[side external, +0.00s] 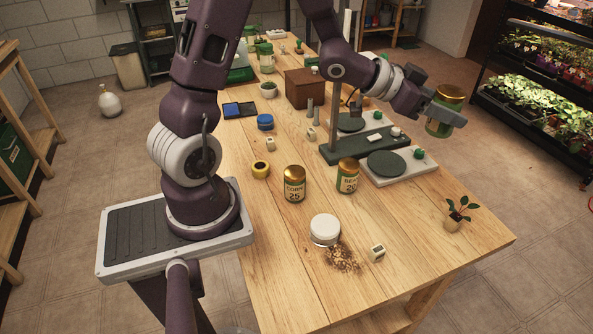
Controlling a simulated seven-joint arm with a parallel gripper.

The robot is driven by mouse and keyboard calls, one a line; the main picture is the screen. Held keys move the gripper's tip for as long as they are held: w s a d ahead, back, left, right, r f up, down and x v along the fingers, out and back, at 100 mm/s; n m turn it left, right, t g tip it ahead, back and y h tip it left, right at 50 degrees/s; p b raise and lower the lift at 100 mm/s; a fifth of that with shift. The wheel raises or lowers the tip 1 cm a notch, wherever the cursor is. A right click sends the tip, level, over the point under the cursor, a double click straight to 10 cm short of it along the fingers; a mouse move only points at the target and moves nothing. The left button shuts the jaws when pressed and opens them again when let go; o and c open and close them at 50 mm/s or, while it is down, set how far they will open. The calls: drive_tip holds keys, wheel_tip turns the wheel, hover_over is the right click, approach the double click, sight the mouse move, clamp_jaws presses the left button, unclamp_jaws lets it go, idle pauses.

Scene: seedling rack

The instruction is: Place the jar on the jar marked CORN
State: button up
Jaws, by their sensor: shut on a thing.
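My gripper (440,112) is at the right, raised above the table's right side, and is shut on a jar (444,98) with a gold lid and a green band. The held jar is tilted a little, and its label is not readable. The jar marked CORN (294,184) stands upright on the table, left of centre, with a gold lid and a label reading CORN 25. A similar jar (347,175) stands to its right, its label partly turned and starting with BEA. My gripper is well apart from both standing jars.
A white-lidded tub (324,230) stands in front of the jars, beside spilled brown grains (342,257). A yellow tape roll (261,170) lies left of the CORN jar. A dark green stand (365,145) with a post and scales (388,164) are behind. A potted seedling (456,214) stands at the right edge.

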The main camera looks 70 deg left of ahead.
drive_tip(key=w+a+f+n+y, duration=0.3)
drive_tip(key=a+n+y, duration=0.2)
drive_tip(key=n+y, duration=0.15)
wheel_tip(320, 180, up, 2)
drive_tip(key=n+g+y, duration=1.1)
drive_tip(key=n+g, duration=0.4)
drive_tip(key=n, duration=0.2)
hover_over(295, 171)
drive_tip(key=f, duration=1.4)
drive_tip(key=shift+s+a+f, duration=0.1)
drive_tip(key=shift+s+a, duration=0.15)
drive_tip(key=shift+s, duration=0.05)
drive_tip(key=shift+w+d+f, duration=0.15)
drive_tip(key=shift+w+f, duration=0.1)
drive_tip(key=shift+f, duration=0.3)
drive_tip(key=shift+f, duration=0.15)
